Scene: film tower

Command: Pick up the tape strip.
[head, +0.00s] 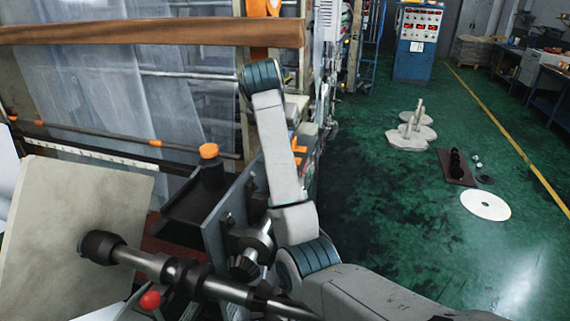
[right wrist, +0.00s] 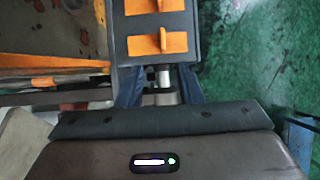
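Two orange strips with raised tabs lie on a dark grey plate (right wrist: 183,22) in the right wrist view; the nearer strip (right wrist: 145,45) is whole, the farther one (right wrist: 145,7) is cut by the top edge. I take these as the tape strips. Small orange pieces (head: 298,149) also show beside my arm in the head view. My right gripper (right wrist: 159,80) has its two dark blue fingers apart, with nothing held between them, just short of the nearer strip in the picture. It is hidden in the head view. My left gripper is in neither view.
A wooden beam (head: 150,33) crosses the film machine at upper left. A dark shaft (head: 180,272) and an orange-capped post (head: 208,165) stand near my arm. The green floor (head: 390,220) at right is mostly open, with a white disc (head: 486,205) on it.

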